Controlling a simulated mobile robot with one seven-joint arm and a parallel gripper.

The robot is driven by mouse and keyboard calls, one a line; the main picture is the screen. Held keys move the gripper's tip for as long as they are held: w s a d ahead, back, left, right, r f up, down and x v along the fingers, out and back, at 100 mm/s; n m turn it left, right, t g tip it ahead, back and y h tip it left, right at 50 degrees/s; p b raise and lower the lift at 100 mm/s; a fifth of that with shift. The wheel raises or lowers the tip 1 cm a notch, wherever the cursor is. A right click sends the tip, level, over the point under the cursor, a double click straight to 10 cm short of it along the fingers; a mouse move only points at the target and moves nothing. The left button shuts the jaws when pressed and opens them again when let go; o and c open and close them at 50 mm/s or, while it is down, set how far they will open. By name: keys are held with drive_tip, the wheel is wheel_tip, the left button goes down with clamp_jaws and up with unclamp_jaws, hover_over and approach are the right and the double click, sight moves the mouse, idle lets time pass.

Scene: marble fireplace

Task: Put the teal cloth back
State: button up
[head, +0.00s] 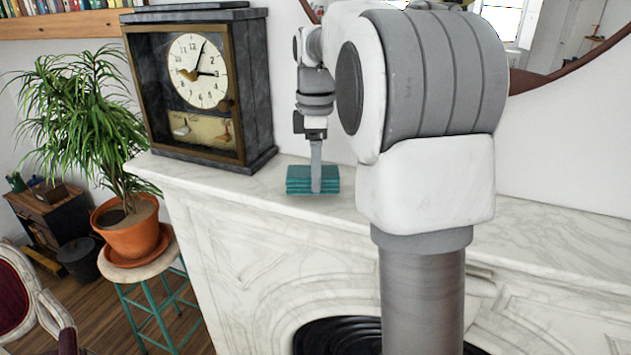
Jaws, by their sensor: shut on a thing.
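The teal cloth (298,182) is a folded stack on the white marble mantel (258,182), to the right of the clock. My gripper (316,186) reaches down from above, its fingers over the near face of the cloth and shut on it. The cloth appears to be at the mantel surface; I cannot tell whether it touches or hovers just above. The far side of the cloth is hidden.
A dark-framed clock (200,85) stands on the mantel just left of the cloth. A round mirror (560,50) hangs behind. A potted plant (130,235) sits on a stool at left. The mantel at right (560,235) is clear.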

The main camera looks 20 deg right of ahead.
drive_tip(key=shift+f, duration=1.3)
drive_tip(key=shift+f, duration=0.1)
drive_tip(key=o, duration=1.5)
drive_tip(key=shift+o, duration=0.2)
wheel_tip(320, 180, up, 12)
drive_tip(key=shift+r+p, duration=0.15)
drive_tip(key=shift+p, duration=0.4)
